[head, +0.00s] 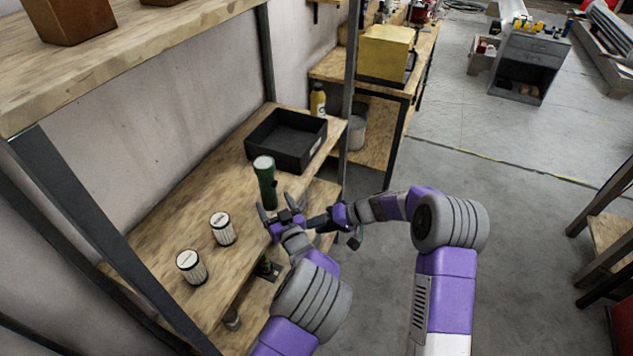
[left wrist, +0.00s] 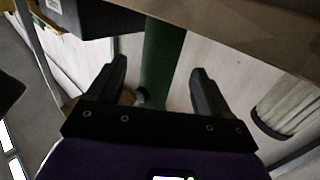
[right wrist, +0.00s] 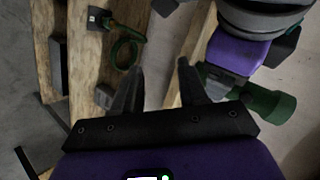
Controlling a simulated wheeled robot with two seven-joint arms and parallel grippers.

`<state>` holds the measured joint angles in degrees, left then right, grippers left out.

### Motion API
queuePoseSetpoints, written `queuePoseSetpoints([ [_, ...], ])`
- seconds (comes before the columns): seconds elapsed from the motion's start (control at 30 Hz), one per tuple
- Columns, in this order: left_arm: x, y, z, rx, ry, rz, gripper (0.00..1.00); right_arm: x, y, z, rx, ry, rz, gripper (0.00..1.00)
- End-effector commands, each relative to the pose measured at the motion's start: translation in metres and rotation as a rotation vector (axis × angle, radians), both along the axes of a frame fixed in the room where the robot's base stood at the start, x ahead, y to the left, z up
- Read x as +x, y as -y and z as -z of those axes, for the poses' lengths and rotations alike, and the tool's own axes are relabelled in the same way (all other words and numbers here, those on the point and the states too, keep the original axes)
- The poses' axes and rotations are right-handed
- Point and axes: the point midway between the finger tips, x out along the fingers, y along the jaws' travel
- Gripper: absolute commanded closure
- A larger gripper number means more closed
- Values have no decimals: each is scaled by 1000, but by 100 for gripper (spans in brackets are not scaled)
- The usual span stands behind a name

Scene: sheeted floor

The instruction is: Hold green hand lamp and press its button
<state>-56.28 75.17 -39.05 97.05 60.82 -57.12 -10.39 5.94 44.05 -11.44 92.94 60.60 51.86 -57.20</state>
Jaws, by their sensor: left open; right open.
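The green hand lamp (head: 266,184) stands upright on the wooden shelf, with its pale round end on top. My left gripper (head: 281,208) is open beside it on the near side. In the left wrist view the lamp's green body (left wrist: 160,62) shows between the open fingers (left wrist: 158,70), which do not close on it. My right gripper (head: 318,222) is open and empty, just right of the left one. In the right wrist view, part of the lamp (right wrist: 270,103) lies right of the fingers (right wrist: 159,68), partly hidden by my left gripper. I cannot make out the button for certain.
A black bin (head: 287,140) stands behind the lamp on the shelf (head: 165,215). Two striped cylinders (head: 222,229) (head: 191,267) stand to the left. A metal post (head: 348,90) rises behind my grippers. A yellow bottle (head: 318,101) stands beyond the bin.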

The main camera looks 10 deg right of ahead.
Motion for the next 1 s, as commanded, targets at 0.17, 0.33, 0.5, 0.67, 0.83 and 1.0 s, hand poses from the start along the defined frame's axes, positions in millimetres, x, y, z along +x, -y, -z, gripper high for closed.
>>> queuePoseSetpoints([
  [0.17,0,0,0,0,0,0,20,35,1,-77,124,228,-45,57],
  [0.33,0,0,0,0,0,0,20,47,2,-118,186,354,-72,57],
  [0.5,8,-2,0,0,0,-1,20,49,2,-130,204,391,-81,57],
  [0.67,30,-9,0,1,2,-2,20,49,2,-130,204,390,-80,57],
  [0.83,54,-15,0,1,2,-1,20,48,2,-129,204,388,-81,57],
  [1.0,68,-19,0,-1,0,-1,20,48,2,-129,203,387,-81,57],
])
